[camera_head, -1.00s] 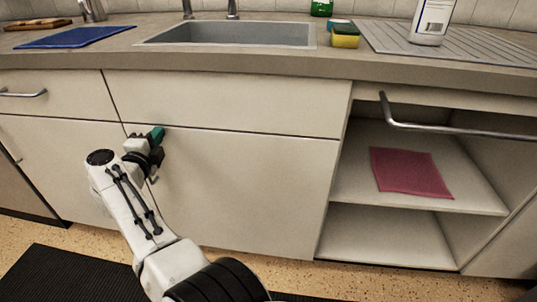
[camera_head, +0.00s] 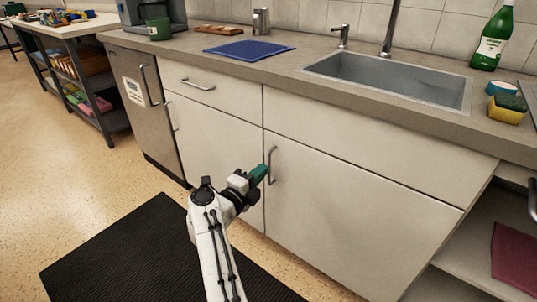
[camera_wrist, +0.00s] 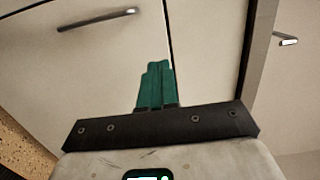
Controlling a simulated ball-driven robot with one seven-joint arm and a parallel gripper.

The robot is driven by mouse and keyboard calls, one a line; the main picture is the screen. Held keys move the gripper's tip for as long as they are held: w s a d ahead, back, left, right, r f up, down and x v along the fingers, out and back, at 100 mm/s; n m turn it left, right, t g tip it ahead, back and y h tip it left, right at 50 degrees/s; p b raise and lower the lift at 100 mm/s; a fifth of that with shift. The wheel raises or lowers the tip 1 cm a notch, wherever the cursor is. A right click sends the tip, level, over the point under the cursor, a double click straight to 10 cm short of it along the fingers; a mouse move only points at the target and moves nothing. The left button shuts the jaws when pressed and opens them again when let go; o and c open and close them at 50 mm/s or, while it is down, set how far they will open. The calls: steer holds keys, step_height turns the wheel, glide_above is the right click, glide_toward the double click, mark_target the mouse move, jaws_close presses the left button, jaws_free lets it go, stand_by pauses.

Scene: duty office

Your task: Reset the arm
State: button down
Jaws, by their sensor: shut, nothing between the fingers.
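My gripper (camera_head: 259,174) has green fingers and is shut and empty. In the head view it is in front of the cabinet doors below the counter, close to the vertical handle (camera_head: 272,165) of the door under the sink; I cannot tell whether they touch. In the wrist view the green fingers (camera_wrist: 157,87) are together, pointing at the pale cabinet fronts. A bar handle (camera_wrist: 97,19) shows at the upper left there, and another handle (camera_wrist: 285,40) at the upper right.
The counter holds a blue mat (camera_head: 249,50), a sink (camera_head: 390,82), a green bottle (camera_head: 492,40) and sponges (camera_head: 507,108). A pink cloth (camera_head: 517,262) lies on an open shelf at right. A black floor mat (camera_head: 140,255) lies at lower left. Open floor (camera_head: 60,150) stretches left, before a shelved table (camera_head: 75,35).

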steer(key=w+d+n+t+y, duration=0.2)
steer(key=d+n+t+y, duration=0.3)
steer(key=d+n+y, duration=0.3)
steer(key=s+d+f+n+g+y, duration=0.2)
steer(key=s+d+f+n+g, duration=0.4)
steer(key=s+d+f+n, duration=0.45)
steer(key=s+d+f+n+g+y, duration=0.3)
steer(key=s+d+f+n+g, duration=0.3)
steer(key=s, duration=0.7)
steer(key=s+d+f+m+g+h, duration=0.1)
steer(key=s+d+g+h, duration=0.3)
steer(key=s, duration=1)
steer(key=s+d+f+m+g+h, duration=0.1)
steer(key=s+d+g, duration=0.45)
steer(key=s, duration=0.85)
step_height(320, 180, up, 26)
steer(key=t+p, duration=0.1)
steer(key=p, duration=2.4)
steer(key=shift+d+f+p, duration=0.2)
steer(key=shift+d+p, duration=0.15)
steer(key=shift+d, duration=0.1)
steer(key=shift+t, duration=0.25)
